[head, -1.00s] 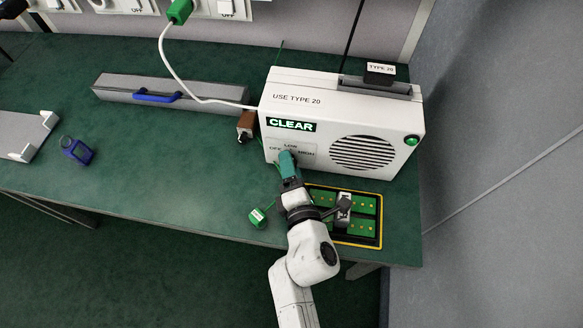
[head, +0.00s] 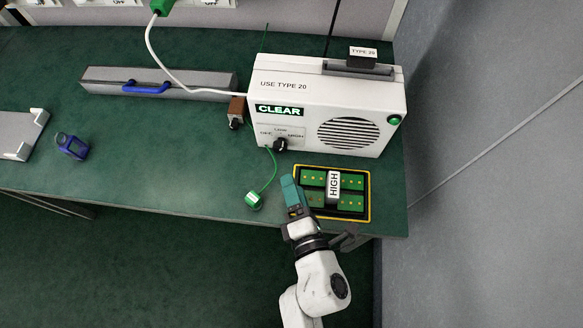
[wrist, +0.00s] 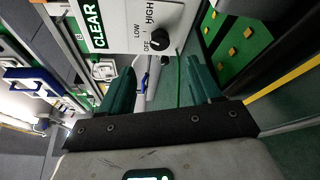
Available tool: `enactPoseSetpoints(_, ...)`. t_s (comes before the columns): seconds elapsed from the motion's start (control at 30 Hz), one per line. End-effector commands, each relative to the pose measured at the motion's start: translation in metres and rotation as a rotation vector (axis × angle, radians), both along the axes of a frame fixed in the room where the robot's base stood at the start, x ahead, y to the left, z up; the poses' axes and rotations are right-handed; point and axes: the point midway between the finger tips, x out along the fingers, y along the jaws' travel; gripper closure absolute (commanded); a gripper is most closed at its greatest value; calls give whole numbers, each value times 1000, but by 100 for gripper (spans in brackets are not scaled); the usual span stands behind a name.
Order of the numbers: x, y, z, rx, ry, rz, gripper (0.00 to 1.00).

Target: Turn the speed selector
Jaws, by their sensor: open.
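The speed selector is a black knob (head: 280,145) low on the front of the white box (head: 350,105). OFF, LOW and HIGH are printed around it. In the wrist view the knob (wrist: 159,41) is seen just beyond the fingers, near the top. I cannot tell surely which word it points to. My gripper (head: 291,182) has green fingers and is in front of and below the knob, apart from it. In the wrist view my gripper (wrist: 160,88) is open, with nothing held between its fingers.
A yellow-edged tray (head: 369,205) of green boards, with a block labelled HIGH (head: 334,184), lies right of my gripper. A green tag (head: 253,200) on a cord lies to its left. A brown block (head: 236,112) stands beside the box. The table's left front is mostly clear.

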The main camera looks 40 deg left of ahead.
Motion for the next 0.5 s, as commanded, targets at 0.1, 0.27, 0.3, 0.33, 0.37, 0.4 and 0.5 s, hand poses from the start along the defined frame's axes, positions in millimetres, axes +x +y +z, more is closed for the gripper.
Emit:
enactPoseSetpoints(0.1, -1, -1, 0, 0, 0, 0, 37)
enactPoseSetpoints(0.27, 0, -1, 0, 0, 0, 0, 37)
enactPoseSetpoints(0.3, -1, 0, 1, -5, -3, 0, 37)
enactPoseSetpoints(0.33, -1, 0, 2, -13, -8, 0, 37)
enactPoseSetpoints(0.37, -1, 1, 3, -28, -17, 1, 37)
enactPoseSetpoints(0.4, -2, 3, 5, -56, -33, 2, 37)
enactPoseSetpoints(0.5, -5, 8, 12, -179, -109, 2, 37)
